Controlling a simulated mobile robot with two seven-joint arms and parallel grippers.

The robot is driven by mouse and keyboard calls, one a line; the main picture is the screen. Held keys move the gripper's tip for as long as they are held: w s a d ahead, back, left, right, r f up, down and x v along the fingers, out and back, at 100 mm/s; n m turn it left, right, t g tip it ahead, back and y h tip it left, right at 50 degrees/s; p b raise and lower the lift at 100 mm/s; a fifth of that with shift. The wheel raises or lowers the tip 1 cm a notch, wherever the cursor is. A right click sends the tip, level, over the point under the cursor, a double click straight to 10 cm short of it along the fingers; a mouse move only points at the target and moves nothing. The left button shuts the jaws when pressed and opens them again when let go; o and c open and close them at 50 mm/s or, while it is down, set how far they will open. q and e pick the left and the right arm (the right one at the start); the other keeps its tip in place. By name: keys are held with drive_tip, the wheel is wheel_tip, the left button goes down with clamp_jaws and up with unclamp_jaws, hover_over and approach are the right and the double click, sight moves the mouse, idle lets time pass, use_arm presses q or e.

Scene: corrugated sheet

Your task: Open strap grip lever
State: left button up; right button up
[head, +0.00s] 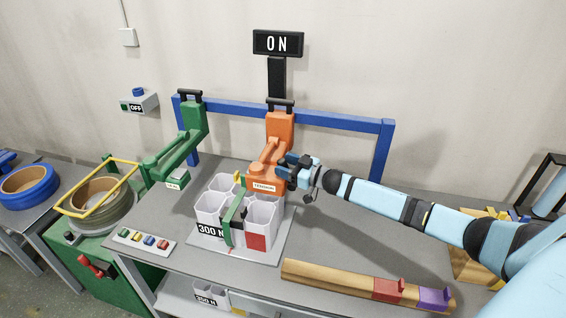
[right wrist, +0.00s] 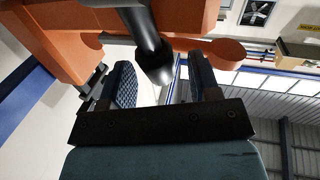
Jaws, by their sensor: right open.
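The orange tool labelled TENSION (head: 280,133) hangs from the blue frame above a bundle of white cups (head: 262,212). In the right wrist view, its orange body (right wrist: 75,30) fills the top left, and a black rod-like lever (right wrist: 150,45) runs down from it. My right gripper (head: 288,171) is beside the tool's lower right side. In the wrist view its two blue-padded fingers (right wrist: 163,80) are apart, with the rod's end showing between them. Whether they touch the rod cannot be told. My left gripper is not in view.
A green tool (head: 190,125) hangs left of the orange one. A green strap (head: 235,208) passes around the cups, marked 300 N. An ON sign (head: 278,43) stands behind. A wooden bar (head: 335,279) with red and purple pieces lies in front.

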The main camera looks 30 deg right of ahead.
drive_tip(key=shift+w+a, duration=0.3)
drive_tip(key=shift+w, duration=0.25)
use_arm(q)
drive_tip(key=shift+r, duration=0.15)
use_arm(e)
clamp_jaws()
drive_tip(key=shift+s+d+f+t+b, duration=0.2)
drive_tip(key=shift+s+t+b, duration=0.1)
drive_tip(key=shift+b, duration=0.45)
use_arm(q)
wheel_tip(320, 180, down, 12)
drive_tip(key=b, duration=1.2)
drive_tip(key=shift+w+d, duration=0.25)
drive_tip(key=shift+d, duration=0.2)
use_arm(e)
drive_tip(key=s+d+m+t+y, duration=0.1)
drive_tip(key=s+d+m+t, duration=0.2)
drive_tip(key=t, duration=0.5)
drive_tip(key=shift+s+d+m, duration=0.3)
drive_tip(key=shift+s+d, duration=0.25)
drive_tip(key=shift+s, duration=0.25)
use_arm(q)
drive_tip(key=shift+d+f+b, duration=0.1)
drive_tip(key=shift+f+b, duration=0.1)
drive_tip(key=shift+b, duration=0.1)
use_arm(e)
drive_tip(key=shift+r, duration=0.1)
